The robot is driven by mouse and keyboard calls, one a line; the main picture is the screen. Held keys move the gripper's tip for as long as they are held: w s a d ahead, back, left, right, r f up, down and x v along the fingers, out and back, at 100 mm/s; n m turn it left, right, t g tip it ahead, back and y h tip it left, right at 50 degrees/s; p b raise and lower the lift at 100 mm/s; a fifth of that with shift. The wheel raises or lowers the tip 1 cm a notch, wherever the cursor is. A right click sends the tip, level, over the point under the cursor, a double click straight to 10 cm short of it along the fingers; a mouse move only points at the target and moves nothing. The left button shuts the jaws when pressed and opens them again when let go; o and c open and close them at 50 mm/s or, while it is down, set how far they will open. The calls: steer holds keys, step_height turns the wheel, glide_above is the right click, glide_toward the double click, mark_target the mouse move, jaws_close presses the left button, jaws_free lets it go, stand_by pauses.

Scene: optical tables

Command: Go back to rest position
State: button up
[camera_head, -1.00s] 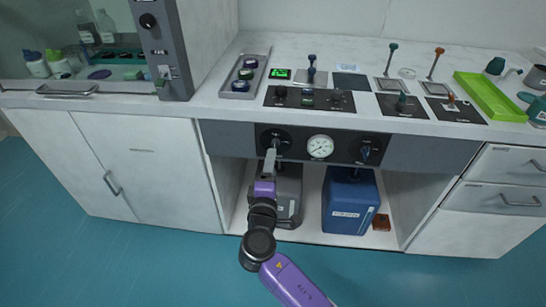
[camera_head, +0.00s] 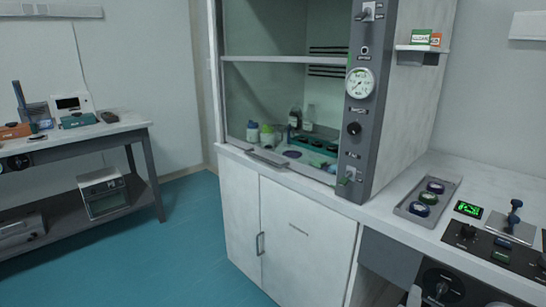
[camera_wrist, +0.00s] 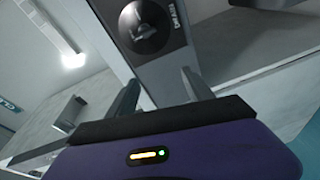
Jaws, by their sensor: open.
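In the wrist view my gripper (camera_wrist: 160,78) shows its two grey fingers apart, with nothing between them. Beyond the fingers is a round black knob (camera_wrist: 143,24) on a dark grey panel, with a gap in the view between it and the fingers. My arm is almost entirely outside the head view; only a small pale piece at the bottom edge, near the bench's front knob (camera_head: 441,286), may belong to it. The arm's overall pose cannot be told from these frames.
A fume hood (camera_head: 378,100) with bottles inside stands on white cabinets (camera_head: 300,235). The bench to its right holds a grey tray (camera_head: 410,210) with round pieces and a black control panel (camera_head: 490,250). A side table (camera_head: 140,122) stands at left. Blue floor (camera_head: 190,245) between is clear.

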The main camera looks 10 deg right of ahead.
steer(key=s+a+m+t+y+p, duration=0.2)
steer(key=s+a+t+y+p, duration=0.15)
steer(key=s+a+y, duration=0.75)
steer(key=s+a+r+m+p, duration=0.1)
steer(key=s+r, duration=0.3)
steer(key=s, duration=0.5)
steer(key=s+a+r+m+g+p, duration=0.1)
steer(key=s+a+r+m+p, duration=0.1)
steer(key=s, duration=0.7)
steer(key=s+a+r+m+g+p, duration=0.1)
steer(key=s+r+m+p, duration=0.1)
steer(key=s+r+p, duration=0.3)
steer(key=s+r, duration=0.3)
steer(key=s, duration=0.1)
steer(key=shift+s+a+r+m, duration=0.15)
steer(key=shift+s+r+m, duration=0.1)
steer(key=shift+m, duration=0.15)
steer(key=shift+c, duration=0.4)
